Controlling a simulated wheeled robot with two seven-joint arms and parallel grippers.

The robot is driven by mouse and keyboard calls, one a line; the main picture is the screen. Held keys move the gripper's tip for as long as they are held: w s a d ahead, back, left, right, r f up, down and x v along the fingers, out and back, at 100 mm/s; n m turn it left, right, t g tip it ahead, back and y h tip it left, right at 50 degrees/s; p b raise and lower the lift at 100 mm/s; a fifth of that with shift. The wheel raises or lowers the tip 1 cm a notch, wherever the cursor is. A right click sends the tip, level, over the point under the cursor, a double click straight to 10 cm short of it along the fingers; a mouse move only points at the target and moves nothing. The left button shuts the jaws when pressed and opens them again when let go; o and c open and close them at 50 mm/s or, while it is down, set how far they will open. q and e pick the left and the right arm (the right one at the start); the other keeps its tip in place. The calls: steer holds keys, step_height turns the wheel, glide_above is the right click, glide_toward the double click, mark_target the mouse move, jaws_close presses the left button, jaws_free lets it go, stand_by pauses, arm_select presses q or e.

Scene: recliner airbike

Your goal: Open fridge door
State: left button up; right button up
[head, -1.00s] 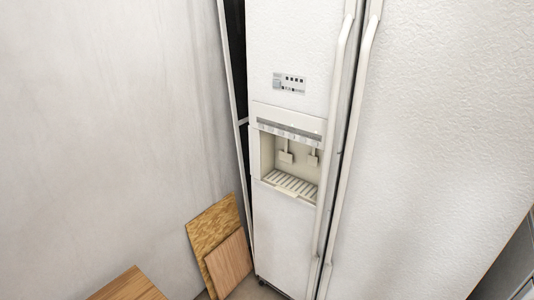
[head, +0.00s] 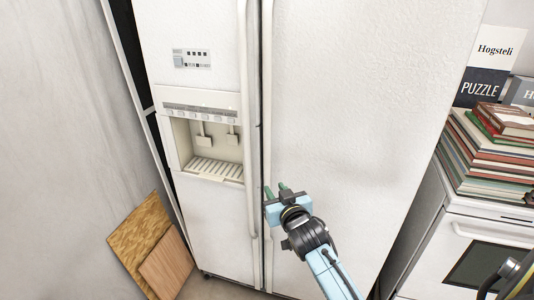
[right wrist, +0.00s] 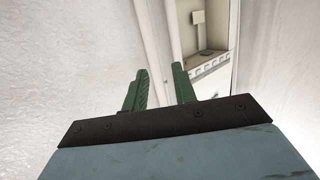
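The white fridge has two doors with long vertical handles side by side in the middle. The left door (head: 225,240) carries a water and ice dispenser (head: 208,142); the right door (head: 350,110) is wide and plain. Both doors look shut. My right gripper (head: 277,190) is in front of the right door's handle (head: 267,120), at its lower half. In the right wrist view its two green fingers (right wrist: 160,88) are apart, with a handle beyond them running up between the tips. Whether they touch it is unclear. My left gripper is not in view.
Two wooden boards (head: 150,245) lean against the wall left of the fridge. To the right stands a white oven (head: 470,240) with a stack of books (head: 490,145) on it. A narrow gap separates it from the fridge.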

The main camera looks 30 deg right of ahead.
steer(key=t+h, duration=0.1)
glide_toward(268, 145)
steer(key=shift+m, duration=0.4)
steer(key=b+x, duration=0.1)
steer(key=x, duration=1)
jaws_close()
